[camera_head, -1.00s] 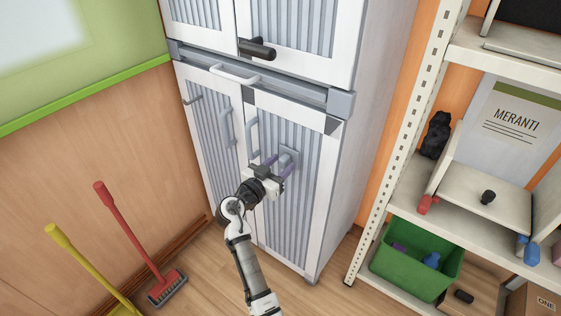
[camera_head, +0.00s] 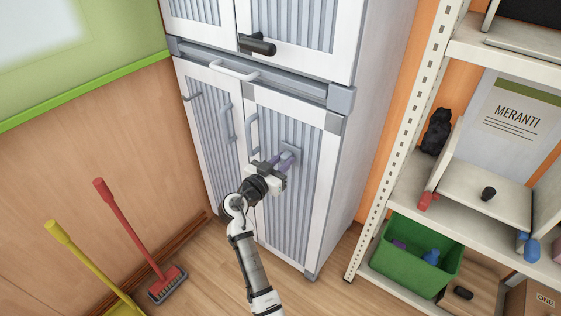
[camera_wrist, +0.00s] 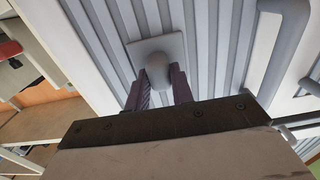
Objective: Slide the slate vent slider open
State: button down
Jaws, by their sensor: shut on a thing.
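The vent slider (camera_head: 291,152) is a small grey knob on a square grey plate, on the ribbed panel of the white cabinet's lower right door (camera_head: 313,195). In the wrist view the slider's rounded knob (camera_wrist: 158,68) stands out from its plate. My gripper (camera_head: 282,162) is at the knob, and its purple fingers also show in the wrist view (camera_wrist: 160,88). The fingers are shut on the knob, one on each side of it.
A grey door handle (camera_head: 251,134) stands out left of my gripper; it is close by in the wrist view (camera_wrist: 281,45). A black handle (camera_head: 257,46) sits above. A shelf rack (camera_head: 390,175) stands right, a red broom (camera_head: 135,235) left.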

jog(key=s+d+b, duration=0.1)
jog(key=d, duration=0.1)
jog(key=s+d+b, duration=0.1)
jog(key=d, duration=0.1)
jog(key=shift+s+f, duration=0.2)
jog(key=shift+s, duration=0.2)
jog(key=shift+s+d+r, duration=0.15)
jog(key=shift+s+d, duration=0.15)
jog(key=shift+d, duration=0.1)
jog(key=c, duration=1.2)
grip_release()
jog(key=shift+d, duration=0.1)
jog(key=shift+s+a, duration=0.1)
jog(key=shift+a, duration=0.1)
jog(key=b+v, duration=0.3)
jog(key=v, duration=1)
jog(key=shift+s, duration=0.25)
